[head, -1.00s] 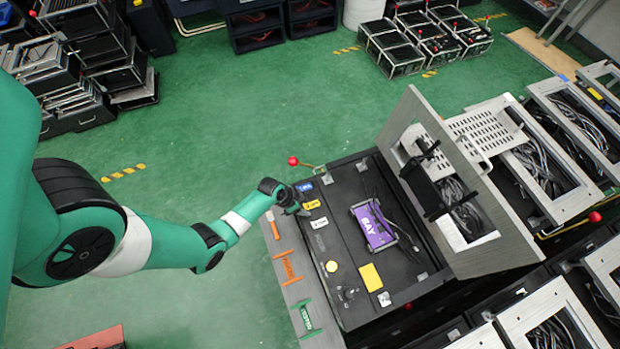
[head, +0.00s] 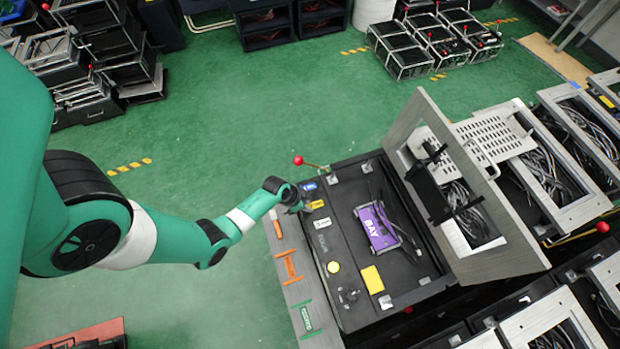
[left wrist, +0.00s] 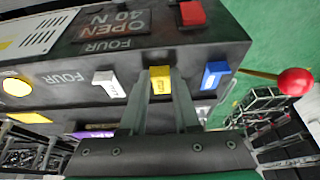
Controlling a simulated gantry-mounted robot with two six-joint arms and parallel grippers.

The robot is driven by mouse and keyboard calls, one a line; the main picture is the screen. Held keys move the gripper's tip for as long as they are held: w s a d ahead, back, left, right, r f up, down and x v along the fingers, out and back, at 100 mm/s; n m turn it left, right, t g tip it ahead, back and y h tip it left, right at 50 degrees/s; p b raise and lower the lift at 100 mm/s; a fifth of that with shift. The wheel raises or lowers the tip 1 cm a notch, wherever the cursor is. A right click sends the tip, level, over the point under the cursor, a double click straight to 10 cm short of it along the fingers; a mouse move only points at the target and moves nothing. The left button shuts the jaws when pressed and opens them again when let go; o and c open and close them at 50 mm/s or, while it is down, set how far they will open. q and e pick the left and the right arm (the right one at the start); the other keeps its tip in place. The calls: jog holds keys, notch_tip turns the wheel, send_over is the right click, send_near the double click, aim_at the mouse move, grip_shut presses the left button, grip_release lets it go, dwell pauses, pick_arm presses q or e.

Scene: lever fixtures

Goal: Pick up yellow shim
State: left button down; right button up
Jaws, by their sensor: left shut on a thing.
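The yellow shim (left wrist: 160,78) is a small lettered block. In the left wrist view it stands between my two fingertips, in a row with a white shim (left wrist: 109,83) on its left and a blue one (left wrist: 215,74) on its right. In the head view the yellow shim (head: 317,204) shows just right of my left gripper (head: 302,206), near the upper left of the black panel. My left gripper (left wrist: 162,92) is shut on the yellow shim. Whether the shim is clear of the panel cannot be told. My right gripper is in neither view.
The black panel (head: 347,255) holds a purple BAY block (head: 376,227) and a yellow square (head: 372,279). A red-knobbed lever (head: 298,160) stands at its upper corner, close to the blue shim. A raised grey lid (head: 500,232) is to the right. Green floor lies left.

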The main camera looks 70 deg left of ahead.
pick_arm(q)
jog(key=shift+r+p, duration=0.6)
jog(key=shift+r, duration=0.05)
notch_tip(320, 180, up, 3)
jog(key=p, duration=0.2)
jog(key=shift+f+p, duration=0.1)
jog(key=shift+p, duration=0.3)
jog(key=s+d+r+p, duration=0.7)
jog(key=s+d+r, duration=0.1)
jog(key=s, duration=0.3)
jog(key=shift+s+d+r, duration=0.15)
jog(key=shift+s+r, duration=0.05)
jog(key=shift+r, duration=0.2)
